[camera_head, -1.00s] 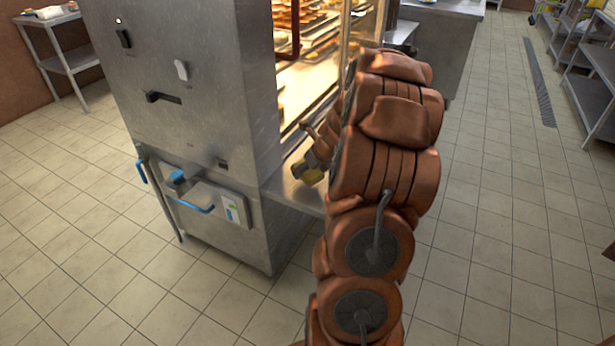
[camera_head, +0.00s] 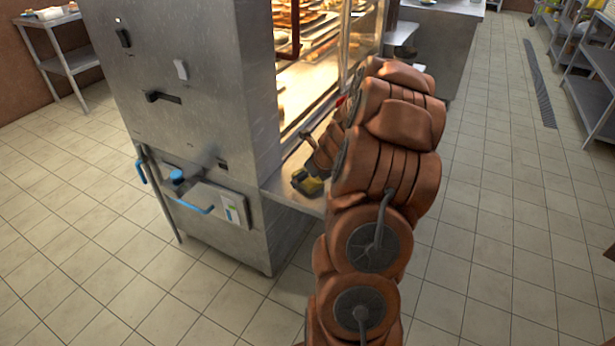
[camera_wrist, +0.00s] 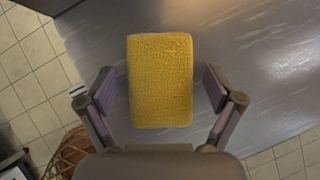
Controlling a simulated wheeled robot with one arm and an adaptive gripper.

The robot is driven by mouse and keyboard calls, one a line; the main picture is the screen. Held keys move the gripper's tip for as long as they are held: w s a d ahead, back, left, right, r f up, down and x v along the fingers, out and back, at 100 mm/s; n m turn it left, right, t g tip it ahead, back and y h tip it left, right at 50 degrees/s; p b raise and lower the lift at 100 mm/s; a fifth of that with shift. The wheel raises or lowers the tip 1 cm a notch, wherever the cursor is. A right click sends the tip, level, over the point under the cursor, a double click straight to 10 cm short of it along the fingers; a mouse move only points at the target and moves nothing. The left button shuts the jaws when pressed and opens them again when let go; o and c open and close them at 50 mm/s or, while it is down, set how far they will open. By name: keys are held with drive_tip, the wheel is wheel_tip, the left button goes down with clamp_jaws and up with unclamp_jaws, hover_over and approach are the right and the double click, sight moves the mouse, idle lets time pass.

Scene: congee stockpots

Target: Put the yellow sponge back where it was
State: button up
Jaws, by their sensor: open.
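The yellow sponge (camera_wrist: 160,80) lies on a grey metal shelf (camera_wrist: 245,60) in the wrist view. It sits between the two fingers of my gripper (camera_wrist: 160,92), with a gap on each side. The fingers are open and do not touch it.
The tall steel cabinet (camera_head: 190,90) stands left of the shelf, with lit trays of food (camera_head: 310,40) behind it. A basket (camera_wrist: 70,150) shows low in the wrist view. Steel racks (camera_head: 590,80) stand far right. The tiled floor (camera_head: 500,220) at right is clear.

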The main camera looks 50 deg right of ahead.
drive_tip(key=d+p+v, duration=0.1)
drive_tip(key=p+v, duration=0.1)
drive_tip(key=v, duration=1)
drive_tip(key=s+a+r+n+g+y, duration=0.2)
drive_tip(key=a+n, duration=0.7)
drive_tip(key=a, duration=0.6)
drive_tip(key=s+a+r+n+g+y, duration=0.1)
drive_tip(key=a+n+g+y, duration=0.1)
drive_tip(key=a+n, duration=0.95)
drive_tip(key=s+a+n+g+h, duration=0.1)
drive_tip(key=s+a+n, duration=0.2)
drive_tip(key=s+n, duration=0.2)
drive_tip(key=s+a+r+n+g+h, duration=0.1)
drive_tip(key=s+a+n+g, duration=0.1)
drive_tip(key=s+a+n, duration=0.2)
drive_tip(key=s+a+n+g+h, duration=0.1)
drive_tip(key=s+a+n+g, duration=0.1)
drive_tip(key=s+a+n, duration=0.2)
drive_tip(key=s+n, duration=0.3)
drive_tip(key=s, duration=0.4)
drive_tip(key=shift+s+a+r+n, duration=0.15)
drive_tip(key=shift+s+r+n, duration=0.2)
drive_tip(key=shift+s, duration=0.05)
